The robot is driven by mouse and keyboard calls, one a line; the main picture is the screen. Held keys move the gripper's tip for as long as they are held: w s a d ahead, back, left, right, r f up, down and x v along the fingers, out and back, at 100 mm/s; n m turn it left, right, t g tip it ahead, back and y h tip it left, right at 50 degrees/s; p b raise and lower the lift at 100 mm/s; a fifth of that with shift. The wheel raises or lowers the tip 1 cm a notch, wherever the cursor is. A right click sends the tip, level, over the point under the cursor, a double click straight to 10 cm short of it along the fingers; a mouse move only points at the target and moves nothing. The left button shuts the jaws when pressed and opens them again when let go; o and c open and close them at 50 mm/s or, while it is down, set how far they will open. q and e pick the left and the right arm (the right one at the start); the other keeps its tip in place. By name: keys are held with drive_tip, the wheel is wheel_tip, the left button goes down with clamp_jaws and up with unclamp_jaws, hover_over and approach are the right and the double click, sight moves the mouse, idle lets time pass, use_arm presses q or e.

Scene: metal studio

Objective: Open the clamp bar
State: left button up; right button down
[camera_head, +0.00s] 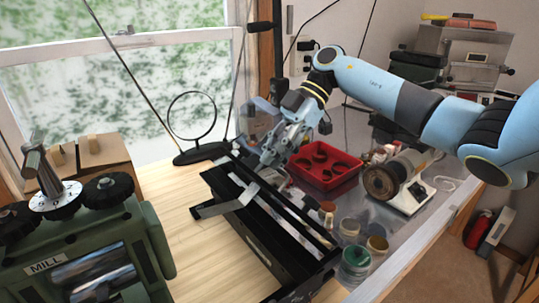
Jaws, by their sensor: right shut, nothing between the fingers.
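A long black machine with pale metal strips along its top (262,220) lies diagonally on the wooden bench, and its clamp bar seems to be one of these long bars. I cannot tell for sure which bar it is or how far it is raised. A flat metal lever (222,208) sticks out on its left side. My right gripper (270,158) comes in from the upper right and is shut and empty, at the far end of the machine. Whether its fingers touch the machine is hard to tell. My left gripper is not in view.
A green mill (80,262) stands at the front left. A ring stand (192,125) is by the window. A red tray (325,166), a grinder-like machine (395,180) and several small jars (355,260) sit right of the black machine. Bare wood (190,245) lies left of it.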

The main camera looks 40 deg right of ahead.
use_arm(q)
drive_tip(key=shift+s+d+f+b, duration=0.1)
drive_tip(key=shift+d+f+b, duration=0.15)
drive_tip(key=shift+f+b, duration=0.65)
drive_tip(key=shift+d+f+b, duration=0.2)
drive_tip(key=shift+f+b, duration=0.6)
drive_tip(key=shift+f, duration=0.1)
use_arm(e)
drive_tip(key=shift+s+d+f+y, duration=0.1)
drive_tip(key=shift+d+f+y, duration=0.2)
drive_tip(key=shift+d+y, duration=0.4)
drive_tip(key=shift+s+d+f+y, duration=0.1)
drive_tip(key=shift+d+f+y, duration=0.2)
drive_tip(key=shift+d, duration=0.7)
drive_tip(key=shift+s+d+f+y, duration=0.1)
drive_tip(key=shift+d+f+y, duration=0.15)
drive_tip(key=shift+d+y, duration=0.5)
drive_tip(key=shift+d, duration=0.1)
